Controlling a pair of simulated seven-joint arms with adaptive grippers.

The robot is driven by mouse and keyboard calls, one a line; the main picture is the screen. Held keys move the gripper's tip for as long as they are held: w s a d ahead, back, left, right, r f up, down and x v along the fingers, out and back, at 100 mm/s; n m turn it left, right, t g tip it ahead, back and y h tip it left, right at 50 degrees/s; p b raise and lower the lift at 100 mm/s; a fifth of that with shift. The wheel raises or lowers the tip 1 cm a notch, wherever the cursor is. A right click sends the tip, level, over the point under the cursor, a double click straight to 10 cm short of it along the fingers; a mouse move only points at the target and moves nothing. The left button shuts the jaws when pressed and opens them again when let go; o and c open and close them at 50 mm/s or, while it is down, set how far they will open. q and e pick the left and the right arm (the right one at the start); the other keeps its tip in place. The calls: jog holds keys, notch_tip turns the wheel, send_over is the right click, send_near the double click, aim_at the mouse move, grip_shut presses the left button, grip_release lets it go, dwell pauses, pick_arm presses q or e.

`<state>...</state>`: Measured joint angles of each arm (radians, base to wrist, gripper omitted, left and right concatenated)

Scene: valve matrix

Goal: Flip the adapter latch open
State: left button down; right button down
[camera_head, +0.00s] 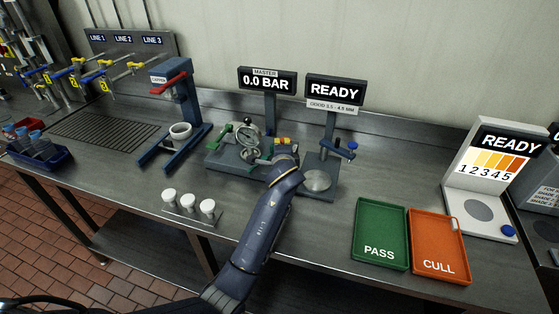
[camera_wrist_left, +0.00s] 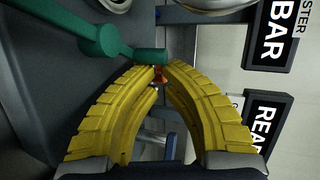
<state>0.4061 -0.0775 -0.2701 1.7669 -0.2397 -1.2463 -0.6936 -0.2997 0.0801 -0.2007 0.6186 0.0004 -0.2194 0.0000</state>
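The test fixture (camera_head: 234,157) is a grey-green block with a round dial (camera_head: 249,129) and a silver round part on it. A green lever (camera_wrist_left: 95,38) with a round hub and a cylindrical end fills the upper left of the left wrist view; I take it for the adapter latch. My left gripper (camera_wrist_left: 161,68) has yellow fingers whose tips nearly meet, right by the lever's cylindrical end. I cannot tell whether they touch it. A small red part shows at the tips. In the head view my left gripper (camera_head: 285,143) is at the fixture's right side, partly hidden by its wrist. My right gripper is not seen.
The master display (camera_head: 267,82) and ready display (camera_head: 335,90) stand behind. A gauge stand with a round plate (camera_head: 317,181) is close on the right. A blue press (camera_head: 178,110) stands left. White-capped cups (camera_head: 187,203), a green tray (camera_head: 358,236) and an orange tray (camera_head: 413,250) lie in front.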

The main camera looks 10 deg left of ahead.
pick_arm(q)
jog(key=shift+v, duration=3.75)
jog(key=shift+r, duration=0.1)
